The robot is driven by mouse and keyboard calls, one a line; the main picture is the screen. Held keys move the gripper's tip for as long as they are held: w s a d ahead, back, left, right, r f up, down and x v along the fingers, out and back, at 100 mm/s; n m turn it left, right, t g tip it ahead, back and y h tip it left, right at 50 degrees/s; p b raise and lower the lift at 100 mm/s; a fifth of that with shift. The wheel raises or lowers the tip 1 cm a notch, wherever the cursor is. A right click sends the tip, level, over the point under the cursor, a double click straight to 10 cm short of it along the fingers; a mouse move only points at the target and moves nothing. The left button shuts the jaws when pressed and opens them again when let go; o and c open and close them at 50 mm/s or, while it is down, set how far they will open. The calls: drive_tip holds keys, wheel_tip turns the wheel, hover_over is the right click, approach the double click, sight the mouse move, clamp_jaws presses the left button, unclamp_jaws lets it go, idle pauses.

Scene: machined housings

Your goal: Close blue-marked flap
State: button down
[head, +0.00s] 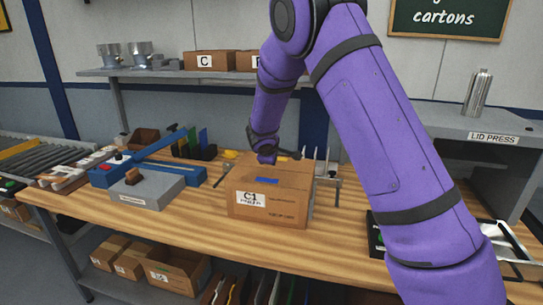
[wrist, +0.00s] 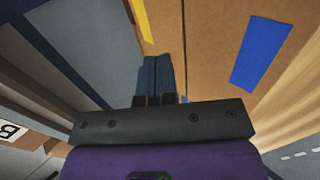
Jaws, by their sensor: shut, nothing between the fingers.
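The carton marked C1 (head: 290,208) stands on the wooden bench, its labelled face toward me. A blue mark (head: 267,181) lies on cardboard near the front upper edge; it shows large at the right in the wrist view (wrist: 262,53). The blue-marked flap looks roughly level in the head view, but its exact angle is unclear. My gripper (head: 266,160) is shut and empty at the carton's top, to the far side of the blue mark. In the wrist view the fingertips (wrist: 162,62) are over or against cardboard; contact cannot be told. My arm hides part of the background.
A grey block fixture (head: 140,192) and blue rails stand left of the carton. Thin upright rods (head: 318,160) stand behind it at the right. A lid press (head: 490,135) is at far right. Bare bench (head: 335,228) lies right of the carton.

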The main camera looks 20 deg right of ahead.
sight(274, 170)
drive_tip(key=shift+s+f+x, duration=0.15)
drive_tip(key=shift+x, duration=0.95)
drive_tip(key=shift+s+f+x, duration=0.15)
drive_tip(key=shift+f+x, duration=0.05)
drive_tip(key=shift+x, duration=0.9)
drive_tip(key=shift+a, duration=0.15)
drive_tip(key=shift+r, duration=0.15)
wheel_tip(274, 170, up, 15)
drive_tip(key=shift+r, duration=0.25)
